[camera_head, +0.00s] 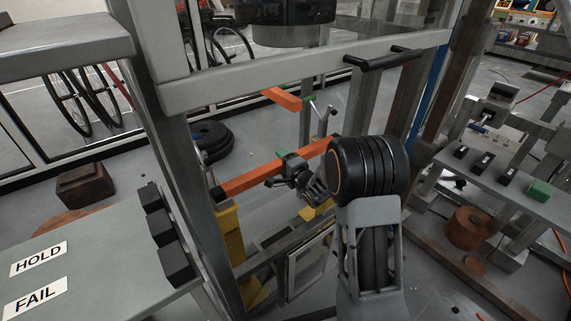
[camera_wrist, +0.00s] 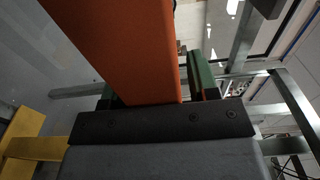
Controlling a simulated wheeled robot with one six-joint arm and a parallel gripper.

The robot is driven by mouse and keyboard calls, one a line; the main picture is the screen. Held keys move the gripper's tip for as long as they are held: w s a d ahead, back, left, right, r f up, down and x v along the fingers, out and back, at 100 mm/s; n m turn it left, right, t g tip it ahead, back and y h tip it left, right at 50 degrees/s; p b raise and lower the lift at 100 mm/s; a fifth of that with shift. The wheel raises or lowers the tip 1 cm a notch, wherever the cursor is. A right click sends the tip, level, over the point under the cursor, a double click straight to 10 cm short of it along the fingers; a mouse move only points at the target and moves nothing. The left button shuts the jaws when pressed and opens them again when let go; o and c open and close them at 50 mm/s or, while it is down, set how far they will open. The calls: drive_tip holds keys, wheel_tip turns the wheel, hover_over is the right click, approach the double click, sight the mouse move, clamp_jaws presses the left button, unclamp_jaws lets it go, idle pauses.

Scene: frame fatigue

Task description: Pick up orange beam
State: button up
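A long orange beam (camera_head: 250,179) runs slantwise across the middle of the head view, with a dark cap at its left end. Its right part passes behind my arm. My gripper (camera_head: 287,163) is at the beam, right of its middle. In the wrist view the orange beam (camera_wrist: 125,45) fills the upper middle and lies between the green-padded fingers of my gripper (camera_wrist: 155,92). The left finger is mostly hidden by the beam.
A second, short orange piece (camera_head: 282,98) shows above the beam. A grey frame post (camera_head: 190,170) and crossbar (camera_head: 300,72) stand close around. A table (camera_head: 95,245) with HOLD and FAIL labels is at left. A shelf (camera_head: 500,187) with black blocks is at right.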

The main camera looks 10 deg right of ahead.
clamp_jaws()
idle(0.4)
drive_tip(key=shift+r, duration=0.15)
drive_tip(key=r+p+v, duration=0.1)
drive_tip(key=p+v, duration=0.4)
drive_tip(key=v, duration=0.4)
drive_tip(key=r+p+v, duration=0.2)
drive_tip(key=p+v, duration=0.3)
drive_tip(key=v, duration=0.3)
drive_tip(key=shift+s+r+p, duration=0.3)
drive_tip(key=shift+s+p, duration=0.05)
drive_tip(key=shift+p, duration=0.05)
drive_tip(key=shift+s+d, duration=0.1)
drive_tip(key=shift+d, duration=0.1)
idle(0.3)
